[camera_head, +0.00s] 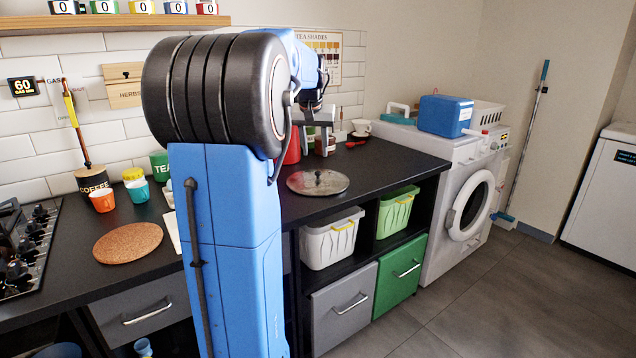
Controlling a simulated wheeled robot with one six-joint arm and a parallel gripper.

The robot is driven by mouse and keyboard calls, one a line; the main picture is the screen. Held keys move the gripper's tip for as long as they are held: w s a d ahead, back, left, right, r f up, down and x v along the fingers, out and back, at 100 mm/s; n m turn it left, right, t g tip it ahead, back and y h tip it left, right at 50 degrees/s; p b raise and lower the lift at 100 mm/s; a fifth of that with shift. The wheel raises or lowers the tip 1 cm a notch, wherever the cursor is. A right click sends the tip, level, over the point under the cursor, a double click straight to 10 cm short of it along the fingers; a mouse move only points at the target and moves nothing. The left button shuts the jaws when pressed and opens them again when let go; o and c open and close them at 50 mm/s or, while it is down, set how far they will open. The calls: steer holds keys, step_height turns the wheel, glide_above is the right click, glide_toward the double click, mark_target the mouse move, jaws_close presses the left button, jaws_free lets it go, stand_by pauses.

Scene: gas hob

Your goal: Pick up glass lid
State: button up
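The glass lid (330,186) lies flat on the black counter, right of my blue arm. It is round and see-through, with a thin rim and a small knob on top. My gripper (316,148) hangs beyond and above the lid, pointing down. Its two grey fingers look spread apart, with nothing seen between them. The fingers are small in this view, and their exact height over the counter is hard to tell.
A red object (291,148) stands partly hidden behind my arm. A cork mat (127,243), orange mug (102,201) and hob (28,245) are left. Counter right of the lid is clear.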

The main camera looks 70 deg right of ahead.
mark_target(318, 172)
steer(key=x, duration=0.3)
steer(key=shift+d+f, duration=0.1)
steer(key=shift+f, duration=0.1)
steer(key=shift+s+x, duration=0.2)
steer(key=shift+x, duration=2.4)
steer(key=shift+f, duration=0.1)
jaws_close()
